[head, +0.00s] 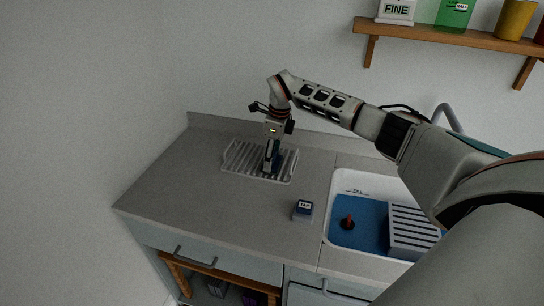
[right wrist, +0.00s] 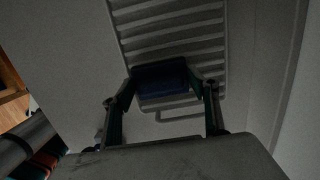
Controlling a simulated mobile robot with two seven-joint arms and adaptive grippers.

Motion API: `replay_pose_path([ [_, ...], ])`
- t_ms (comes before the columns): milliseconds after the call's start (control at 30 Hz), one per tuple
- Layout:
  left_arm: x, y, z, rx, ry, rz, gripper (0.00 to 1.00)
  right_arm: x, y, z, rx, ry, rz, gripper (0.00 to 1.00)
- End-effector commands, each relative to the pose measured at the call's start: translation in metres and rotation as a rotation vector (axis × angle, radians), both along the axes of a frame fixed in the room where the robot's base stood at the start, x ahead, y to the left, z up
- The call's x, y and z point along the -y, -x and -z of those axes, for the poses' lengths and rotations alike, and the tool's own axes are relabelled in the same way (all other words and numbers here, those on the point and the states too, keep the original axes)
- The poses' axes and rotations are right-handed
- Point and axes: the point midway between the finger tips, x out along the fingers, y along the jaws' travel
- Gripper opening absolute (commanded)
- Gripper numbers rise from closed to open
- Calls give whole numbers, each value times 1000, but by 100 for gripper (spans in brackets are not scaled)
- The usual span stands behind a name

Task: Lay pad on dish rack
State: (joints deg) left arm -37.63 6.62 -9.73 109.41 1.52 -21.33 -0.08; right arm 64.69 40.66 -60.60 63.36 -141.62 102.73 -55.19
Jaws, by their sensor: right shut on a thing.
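The dish rack (head: 240,161) is a pale slatted tray lying on the counter's back left. Its slats (right wrist: 165,22) also fill the upper middle of the right wrist view. My right gripper (head: 270,169) points down over the rack and is shut on a dark blue pad (right wrist: 158,80). The pad sits between both fingertips, over the slats at one end of the rack. In the head view the pad is mostly hidden behind the fingers, and I cannot tell whether it touches the slats. My left gripper is not in view.
A small dark blue box with a white label (head: 303,210) stands on the counter (head: 215,213) in front of the rack. A wooden shelf (head: 450,36) holds canisters.

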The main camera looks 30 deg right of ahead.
Motion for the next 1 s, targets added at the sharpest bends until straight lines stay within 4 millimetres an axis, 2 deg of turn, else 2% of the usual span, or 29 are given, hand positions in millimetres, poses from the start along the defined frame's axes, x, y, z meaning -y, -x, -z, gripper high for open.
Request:
replay_pose_path([
  [67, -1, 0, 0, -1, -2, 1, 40, 0, 0, 2, 0, 0, 0, 38],
  [100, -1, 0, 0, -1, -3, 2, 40, 0, 0, 3, 0, 0, 0, 64],
  [167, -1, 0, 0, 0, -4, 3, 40, 0, 0, 2, 0, 0, 0, 76],
  [567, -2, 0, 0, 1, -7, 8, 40, 0, 0, -2, 0, 0, 1, 76],
  [767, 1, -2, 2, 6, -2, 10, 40, 4, 2, -30, 4, 2, 1, 76],
  [1000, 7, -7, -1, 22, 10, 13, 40, 8, 7, -80, 5, 1, 1, 76],
])
